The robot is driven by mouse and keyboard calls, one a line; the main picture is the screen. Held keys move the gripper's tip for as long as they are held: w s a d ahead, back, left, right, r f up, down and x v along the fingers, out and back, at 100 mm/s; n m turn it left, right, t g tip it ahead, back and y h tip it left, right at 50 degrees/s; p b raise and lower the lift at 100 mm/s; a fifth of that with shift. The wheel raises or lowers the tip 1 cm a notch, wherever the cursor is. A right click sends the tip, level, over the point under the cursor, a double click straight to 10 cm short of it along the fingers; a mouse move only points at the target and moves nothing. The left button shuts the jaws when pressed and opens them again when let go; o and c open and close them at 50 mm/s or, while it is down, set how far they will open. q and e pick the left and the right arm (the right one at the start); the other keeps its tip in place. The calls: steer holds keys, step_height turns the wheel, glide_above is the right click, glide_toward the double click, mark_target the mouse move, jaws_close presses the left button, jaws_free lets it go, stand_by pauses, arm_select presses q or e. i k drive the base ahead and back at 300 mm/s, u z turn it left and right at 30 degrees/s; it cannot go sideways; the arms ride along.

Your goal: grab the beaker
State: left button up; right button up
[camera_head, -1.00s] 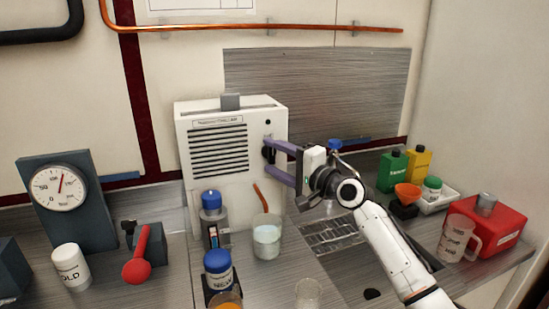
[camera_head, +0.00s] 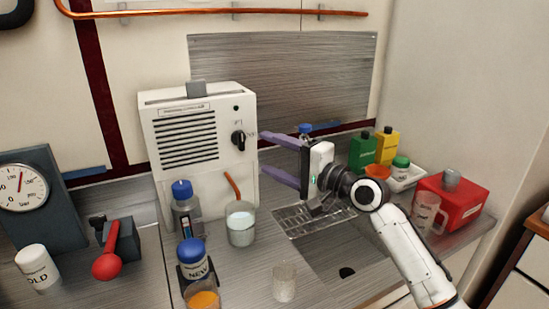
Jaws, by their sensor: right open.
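A clear glass beaker (camera_head: 240,227) with pale cloudy liquid stands upright on the counter. It is in front of the white machine (camera_head: 197,145), below its orange-brown spout tube (camera_head: 233,187). My right gripper (camera_head: 263,153) is open, with its two purple fingers apart, one above the other, and nothing between them. It points left at the machine's right edge, above and to the right of the beaker, not touching it. The machine's black knob (camera_head: 239,140) is in plain sight just left of the upper finger. My left gripper is not in view.
A small empty glass (camera_head: 285,282), a NEW bottle (camera_head: 192,260) and a blue-capped bottle (camera_head: 186,209) stand near the beaker. A sink (camera_head: 350,252) with a wire rack (camera_head: 312,217) lies to the right. A clear jug (camera_head: 427,213) and red box (camera_head: 455,197) stand far right.

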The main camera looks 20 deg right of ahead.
mark_target(239, 215)
steer(key=k, duration=1)
